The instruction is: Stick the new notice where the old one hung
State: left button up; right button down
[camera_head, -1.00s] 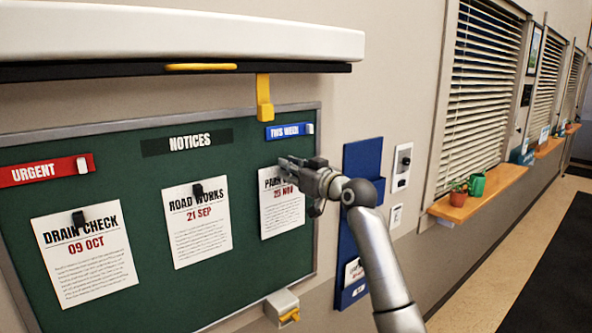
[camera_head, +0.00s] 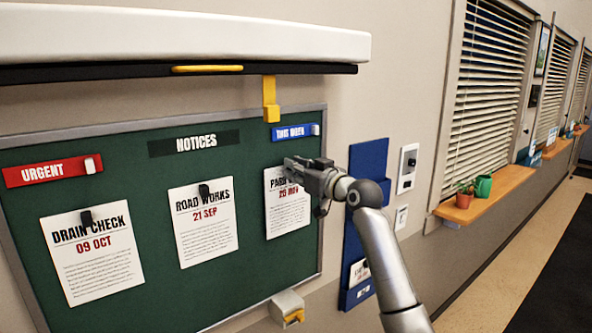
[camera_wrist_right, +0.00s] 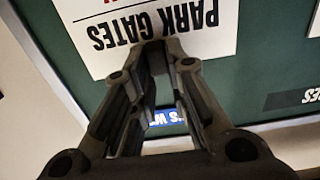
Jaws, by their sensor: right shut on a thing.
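The green notice board (camera_head: 165,285) fills the left of the head view. At its right, under the blue "THIS WEEK" label (camera_head: 292,132), a white "PARK GATES" notice (camera_head: 287,215) appears flat against the board. It also shows upside down in the wrist view (camera_wrist_right: 210,35). My right gripper (camera_head: 295,170) is at this notice's top edge, its fingertips (camera_wrist_right: 163,50) shut on a small dark piece, seemingly the notice's black clip, mostly hidden between them. Another notice (camera_head: 359,272), partly hidden, sits low in the blue wall holder (camera_head: 366,160). My left gripper is not in view.
"ROAD WORKS" (camera_head: 205,225) and "DRAIN CHECK" (camera_head: 92,260) notices hang to the left under black clips. A white housing (camera_head: 180,32) with a yellow handle juts out above the board. A yellow hook (camera_head: 270,100) hangs below it. A small box (camera_head: 288,305) sits at the bottom edge.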

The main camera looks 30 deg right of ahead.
jog(key=shift+w, duration=0.4)
dwell(0.4)
jog(key=c, duration=1.3)
grip_release()
jog(key=shift+s, duration=0.15)
jog(key=shift+c, duration=0.2)
jog(key=s, duration=1.2)
jog(key=shift+d, duration=0.45)
